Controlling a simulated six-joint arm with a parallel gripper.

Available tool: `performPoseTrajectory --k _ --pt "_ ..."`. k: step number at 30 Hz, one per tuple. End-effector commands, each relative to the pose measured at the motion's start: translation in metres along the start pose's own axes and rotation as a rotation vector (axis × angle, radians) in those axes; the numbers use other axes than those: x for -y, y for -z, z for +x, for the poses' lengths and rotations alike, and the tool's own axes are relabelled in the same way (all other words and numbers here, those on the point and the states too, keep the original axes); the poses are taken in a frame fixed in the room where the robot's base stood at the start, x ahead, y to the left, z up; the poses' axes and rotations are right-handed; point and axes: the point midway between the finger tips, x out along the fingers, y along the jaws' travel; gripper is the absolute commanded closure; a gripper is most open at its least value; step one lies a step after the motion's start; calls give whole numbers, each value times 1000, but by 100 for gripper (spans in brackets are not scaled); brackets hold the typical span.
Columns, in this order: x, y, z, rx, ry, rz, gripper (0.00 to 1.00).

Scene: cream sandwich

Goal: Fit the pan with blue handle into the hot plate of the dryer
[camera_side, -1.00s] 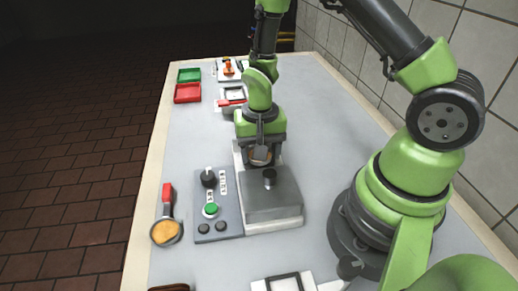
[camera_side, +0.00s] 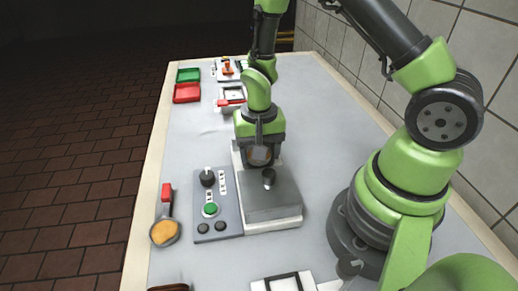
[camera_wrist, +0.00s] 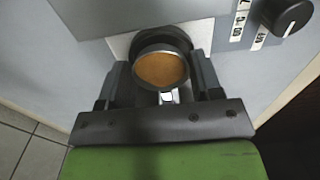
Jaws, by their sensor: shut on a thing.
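My gripper (camera_side: 259,152) is shut on a small round pan and holds it at the back of the dryer. In the wrist view the pan (camera_wrist: 160,69) has a dark rim and brown-orange contents, and it sits between the fingers of my gripper (camera_wrist: 160,82). A short metallic part shows below it. No blue handle shows; my gripper hides that end. The dryer (camera_side: 270,205) is a grey box with a knob on top. In the wrist view a round dark shape lies on a pale plate (camera_wrist: 121,44) behind the pan. I cannot tell whether pan and hot plate touch.
A control panel (camera_side: 226,221) with a dial and green button adjoins the dryer on the left. A red-handled pan (camera_side: 165,232) with yellow contents lies further left. Green (camera_side: 188,75) and red (camera_side: 187,93) trays stand at the back left. A white-framed item (camera_side: 284,283) lies in front.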

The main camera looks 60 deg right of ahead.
Motion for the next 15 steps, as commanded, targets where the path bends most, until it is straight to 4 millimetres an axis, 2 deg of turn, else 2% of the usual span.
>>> performPoseTrajectory --k 15 --pt "0 0 7 -1 1 1 65"
